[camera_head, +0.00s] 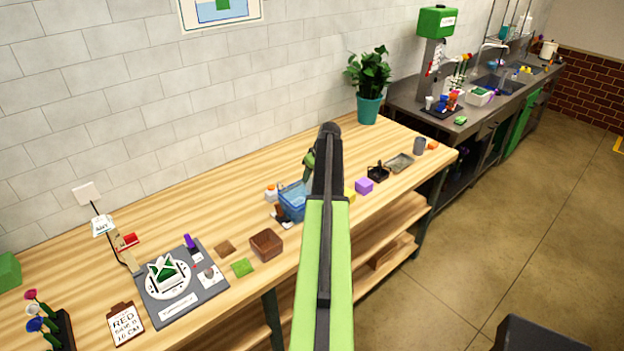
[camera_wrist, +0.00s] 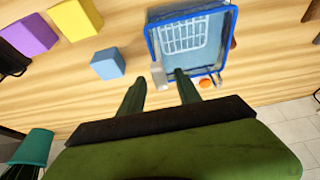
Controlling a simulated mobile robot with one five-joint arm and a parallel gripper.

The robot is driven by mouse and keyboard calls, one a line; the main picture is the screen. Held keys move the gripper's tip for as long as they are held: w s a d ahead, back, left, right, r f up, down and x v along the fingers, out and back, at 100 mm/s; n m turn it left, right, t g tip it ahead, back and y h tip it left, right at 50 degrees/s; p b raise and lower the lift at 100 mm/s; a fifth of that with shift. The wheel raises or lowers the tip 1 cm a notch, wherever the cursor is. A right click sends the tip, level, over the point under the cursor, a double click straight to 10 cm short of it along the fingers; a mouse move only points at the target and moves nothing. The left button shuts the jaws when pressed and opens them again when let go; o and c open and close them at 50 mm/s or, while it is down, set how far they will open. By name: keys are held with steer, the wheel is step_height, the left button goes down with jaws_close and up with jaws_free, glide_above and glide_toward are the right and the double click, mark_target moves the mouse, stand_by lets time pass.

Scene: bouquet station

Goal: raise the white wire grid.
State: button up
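The white wire grid (camera_wrist: 184,36) shows in the wrist view inside a blue bin (camera_wrist: 234,30), against its pale blue inside. In the head view the blue bin (camera_head: 292,203) stands on the wooden bench, partly behind my arm; I cannot make out the grid there. My gripper (camera_wrist: 159,78) is open, its two dark green fingers apart. Its fingertips are at the near edge of the bin in the wrist view, with one tip overlapping the rim. I cannot tell whether they touch it. No grid is between the fingers. In the head view my gripper (camera_head: 308,168) is beside the bin.
A small pale object (camera_wrist: 158,75) and an orange round thing (camera_wrist: 205,82) are close to the bin and fingers. A blue block (camera_wrist: 107,64), a yellow block (camera_wrist: 76,18) and a purple block (camera_head: 364,186) stand nearby. A potted plant (camera_head: 369,108) stands at the wall.

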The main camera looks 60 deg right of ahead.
jaws_close()
stand_by(1.3)
